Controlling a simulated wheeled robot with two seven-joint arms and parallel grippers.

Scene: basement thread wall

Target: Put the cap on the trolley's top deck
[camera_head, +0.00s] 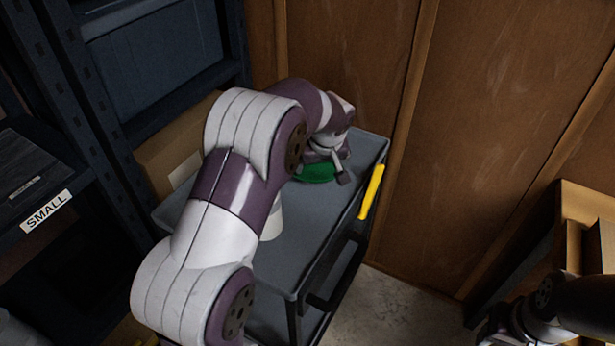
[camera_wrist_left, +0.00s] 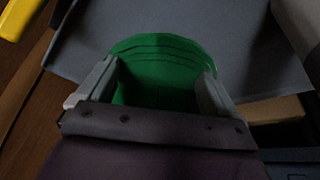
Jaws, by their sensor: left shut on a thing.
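The green cap (camera_head: 318,174) is at the far end of the grey trolley's top deck (camera_head: 325,215), partly hidden by my left gripper (camera_head: 328,168). In the left wrist view the cap (camera_wrist_left: 165,62) sits between the two pale fingers of the left gripper (camera_wrist_left: 160,80), which is shut on it. The cap is at or just over the deck; I cannot tell whether it touches. My right arm shows at the bottom right of the head view, but its fingers are not clear.
A white round object (camera_head: 272,222) on the deck is mostly behind my left arm. A cardboard box (camera_head: 172,150) and dark shelving (camera_head: 75,100) stand left. A wooden wall (camera_head: 500,120) is behind. The deck's near part is clear.

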